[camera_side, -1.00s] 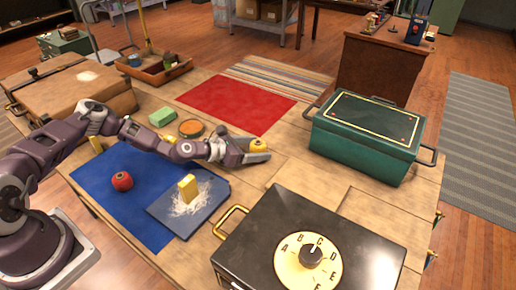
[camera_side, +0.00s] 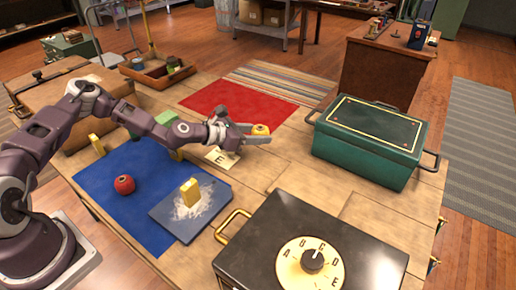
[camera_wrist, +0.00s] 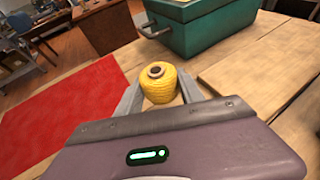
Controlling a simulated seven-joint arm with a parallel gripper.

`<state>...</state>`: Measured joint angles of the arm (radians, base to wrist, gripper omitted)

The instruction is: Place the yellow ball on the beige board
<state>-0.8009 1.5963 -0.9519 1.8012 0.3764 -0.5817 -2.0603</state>
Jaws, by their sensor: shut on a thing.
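The yellow ball (camera_side: 261,129), wound like twine with a dark hole in its top, is between the fingers of my gripper (camera_side: 262,138). In the wrist view the ball (camera_wrist: 161,88) sits upright between the two grey fingers (camera_wrist: 160,98), which are closed on its sides. It appears held above the table. A pale beige wooden board (camera_wrist: 265,62) lies flat to the right of the ball in the wrist view. In the side view I cannot clearly tell this board from the similar pale tabletop planks.
A green chest (camera_side: 368,140) stands at the right. A black box with a lettered dial (camera_side: 310,235) is at the front. A red mat (camera_side: 235,108) lies behind. A blue mat (camera_side: 110,205) holds a red ball (camera_side: 124,184). A slate (camera_side: 215,205) carries a yellow block (camera_side: 190,193).

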